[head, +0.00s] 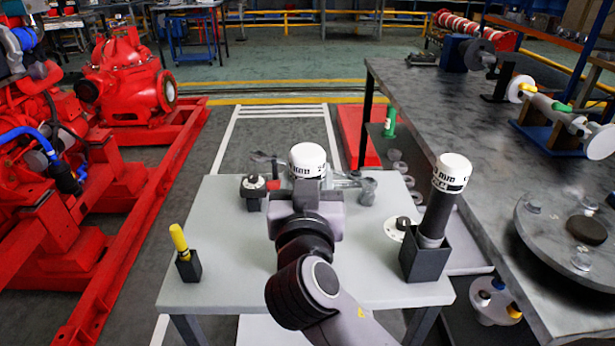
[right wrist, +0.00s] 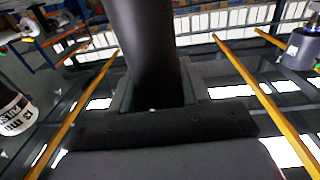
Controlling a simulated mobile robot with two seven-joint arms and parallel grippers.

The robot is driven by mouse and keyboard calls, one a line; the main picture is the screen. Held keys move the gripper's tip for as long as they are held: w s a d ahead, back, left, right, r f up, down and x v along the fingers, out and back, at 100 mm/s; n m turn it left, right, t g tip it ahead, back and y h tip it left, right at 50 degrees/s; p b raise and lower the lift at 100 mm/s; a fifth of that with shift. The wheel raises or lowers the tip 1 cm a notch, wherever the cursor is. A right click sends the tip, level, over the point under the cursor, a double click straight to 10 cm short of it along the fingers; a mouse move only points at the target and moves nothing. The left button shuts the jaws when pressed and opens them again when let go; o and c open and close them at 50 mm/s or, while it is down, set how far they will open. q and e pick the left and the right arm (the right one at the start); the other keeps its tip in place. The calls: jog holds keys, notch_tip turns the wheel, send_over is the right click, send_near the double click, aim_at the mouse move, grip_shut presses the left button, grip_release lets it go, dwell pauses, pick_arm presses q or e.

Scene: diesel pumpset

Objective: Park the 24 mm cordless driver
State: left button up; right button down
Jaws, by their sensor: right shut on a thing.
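A driver with a white cap (head: 308,158) stands upright in my right gripper (head: 307,188), above the middle of the small grey table. Only part of the cap's marking shows, starting with "2". In the right wrist view the jaws (right wrist: 155,112) are shut around its dark body (right wrist: 146,45). My arm hides its lower part and the table beneath it. A second driver with a white cap (head: 451,170), marked in mm, stands in a black square holder (head: 425,263) at the table's right. I cannot see whether another holder stands behind my arm. My left gripper is not in view.
The grey table (head: 225,215) also bears a yellow-handled tool (head: 178,238) in a small black holder (head: 189,267), and a dark round part (head: 253,188). Several loose metal parts lie behind my arm. A dark workbench (head: 450,115) borders the right, red pump frames (head: 140,215) the left.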

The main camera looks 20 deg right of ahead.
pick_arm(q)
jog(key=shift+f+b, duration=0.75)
pick_arm(e)
jog(key=shift+f, duration=0.75)
jog(key=shift+c, duration=2.3)
grip_release()
jog(key=shift+f, duration=0.1)
